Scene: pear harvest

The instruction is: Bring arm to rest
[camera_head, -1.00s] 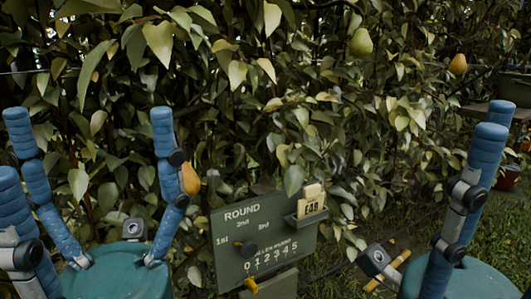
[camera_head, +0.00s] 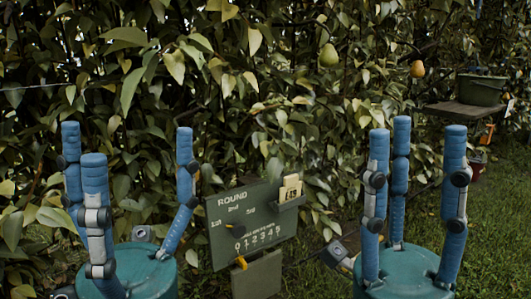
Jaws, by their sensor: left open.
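My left gripper (camera_head: 120,145) stands at the lower left with its blue padded fingers upright and spread apart, with nothing between them. My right gripper (camera_head: 412,130) stands at the lower right, its blue fingers also upright and apart, with nothing held. Both palms are teal and sit low in the picture. A green pear (camera_head: 328,55) and an orange-yellow pear (camera_head: 417,69) hang in the foliage above and behind the grippers, clear of both.
A dark green board (camera_head: 246,218) marked ROUND stands between my grippers, with a small tray of cards (camera_head: 291,190) at its upper right. A leafy hedge (camera_head: 250,70) fills the back. A green crate (camera_head: 482,89) rests on a shelf at the right, with grass below.

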